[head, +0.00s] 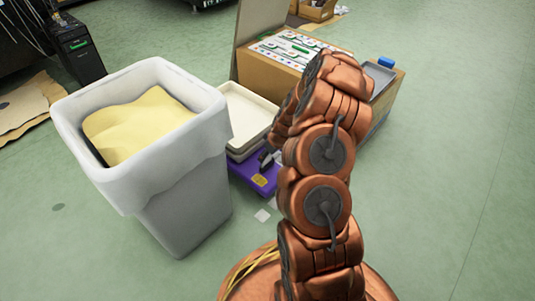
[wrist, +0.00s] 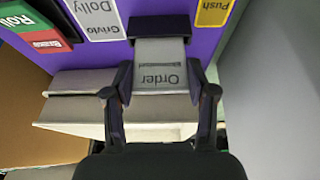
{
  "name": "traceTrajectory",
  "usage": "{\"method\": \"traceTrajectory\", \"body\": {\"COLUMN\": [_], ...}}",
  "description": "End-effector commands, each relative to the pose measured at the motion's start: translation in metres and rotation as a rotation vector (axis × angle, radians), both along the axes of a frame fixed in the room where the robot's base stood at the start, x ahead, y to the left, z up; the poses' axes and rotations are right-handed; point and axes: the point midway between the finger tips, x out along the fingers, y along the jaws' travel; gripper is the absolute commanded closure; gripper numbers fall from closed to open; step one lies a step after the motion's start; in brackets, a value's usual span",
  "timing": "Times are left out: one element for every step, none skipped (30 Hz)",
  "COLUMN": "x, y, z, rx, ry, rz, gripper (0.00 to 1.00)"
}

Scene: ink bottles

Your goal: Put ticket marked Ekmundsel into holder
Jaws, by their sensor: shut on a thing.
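In the wrist view, my gripper (wrist: 163,88) is shut on a grey ticket (wrist: 160,60), with one dark finger at each side. The ticket reads "Order" upside down, with a smaller line too small to read. The ticket's far end meets a dark holder (wrist: 160,27) on a purple panel (wrist: 205,42). I cannot tell how far it is inside. In the head view, my gripper (head: 268,158) is small and partly hidden by my arm, just over the purple unit (head: 246,174).
Pale trays (head: 246,112) sit behind the purple unit. A large grey bin (head: 185,200) stands close at left, a cardboard box (head: 262,75) behind. Floor at right is clear.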

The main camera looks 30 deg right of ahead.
Motion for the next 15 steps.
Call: {"method": "traceTrajectory", "body": {"x": [0.0000,0.0000,0.0000,0.0000,0.0000,0.0000,0.0000,0.0000,0.0000,0.0000,0.0000,0.0001,0.0000,-0.0001,0.0000], "y": [0.0001,0.0001,0.0001,0.0001,0.0001,0.0000,0.0000,0.0000,0.0001,0.0000,0.0000,0.0000,0.0001,0.0001,0.0001], "z": [-0.0014,-0.0018,-0.0025,-0.0030,-0.0034,-0.0040,-0.0045,-0.0051,-0.0057,-0.0061,-0.0066,-0.0072,-0.0078,-0.0082,-0.0089], "rx": [0.000,0.000,0.000,0.000,0.000,0.000,0.000,0.000,0.000,0.000,0.000,0.000,0.000,0.000,0.000], "ry": [0.000,0.000,0.000,0.000,0.000,0.000,0.000,0.000,0.000,0.000,0.000,0.000,0.000,0.000,0.000], "rz": [0.000,0.000,0.000,0.000,0.000,0.000,0.000,0.000,0.000,0.000,0.000,0.000,0.000,0.000,0.000], "gripper": [0.62,0.62,0.62,0.62,0.62,0.62,0.62,0.62,0.62,0.62,0.62,0.62,0.62,0.62,0.62]}}
